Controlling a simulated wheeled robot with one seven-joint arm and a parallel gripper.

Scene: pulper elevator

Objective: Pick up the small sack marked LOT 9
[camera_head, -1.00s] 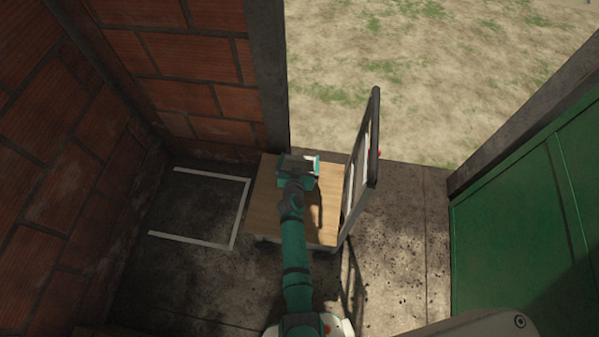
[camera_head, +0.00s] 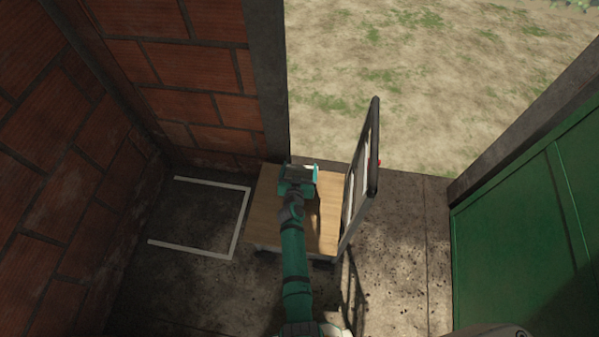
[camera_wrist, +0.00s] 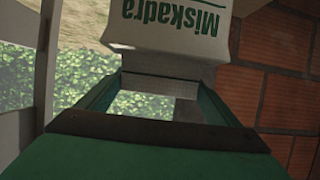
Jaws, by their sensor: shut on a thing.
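A white sack (camera_wrist: 170,62) with green lettering reading "Miskadra", upside down in the picture, fills the top middle of the wrist view. Its lower part is at the fingertips of my gripper (camera_wrist: 160,84), which is shut on it. No LOT 9 mark can be read. In the head view my gripper (camera_head: 299,175) is over the wooden deck of a cart, near its far edge. It hides most of the sack there; only a thin pale patch shows at its right side.
The cart's wooden deck (camera_head: 270,215) is otherwise bare, with a dark upright handle frame (camera_head: 373,150) close on its right. White floor lines (camera_head: 240,220) mark an empty area to the left. Brick walls (camera_head: 190,60) stand left and behind, a green panel (camera_head: 510,230) right.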

